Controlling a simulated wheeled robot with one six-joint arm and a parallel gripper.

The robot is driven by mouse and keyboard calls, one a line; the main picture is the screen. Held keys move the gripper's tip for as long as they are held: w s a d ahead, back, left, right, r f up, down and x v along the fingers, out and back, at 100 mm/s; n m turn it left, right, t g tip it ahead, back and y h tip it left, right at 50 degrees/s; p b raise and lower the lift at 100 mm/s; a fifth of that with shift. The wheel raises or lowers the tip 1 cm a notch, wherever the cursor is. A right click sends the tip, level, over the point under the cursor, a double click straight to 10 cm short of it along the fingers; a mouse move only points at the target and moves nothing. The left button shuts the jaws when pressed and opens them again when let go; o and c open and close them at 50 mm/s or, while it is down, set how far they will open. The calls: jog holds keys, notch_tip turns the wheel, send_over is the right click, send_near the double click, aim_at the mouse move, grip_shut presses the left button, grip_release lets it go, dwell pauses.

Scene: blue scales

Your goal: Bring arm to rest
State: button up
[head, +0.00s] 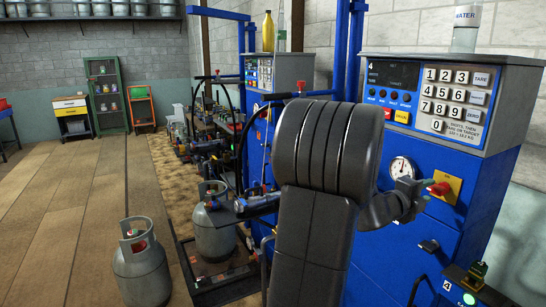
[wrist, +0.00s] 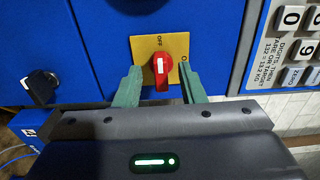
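My gripper (wrist: 158,87) is in front of a blue scale cabinet, its two green fingers spread apart with nothing held between them. A red rotary switch (wrist: 161,72) on a yellow plate (wrist: 177,46) shows between and beyond the fingers in the wrist view. The switch handle points down and the plate reads "OFF" at one side. In the head view my arm reaches toward the red switch (head: 440,188) on the blue cabinet (head: 400,250).
A keypad panel (head: 455,95) and a dial gauge (head: 402,168) are close to my arm. A water bottle (head: 465,30) stands on top. Grey gas cylinders (head: 143,268) stand at the lower left. The wooden floor (head: 70,220) at left is clear.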

aim_at(430, 190)
jog(key=shift+x, duration=1.95)
jog(key=shift+a, duration=0.1)
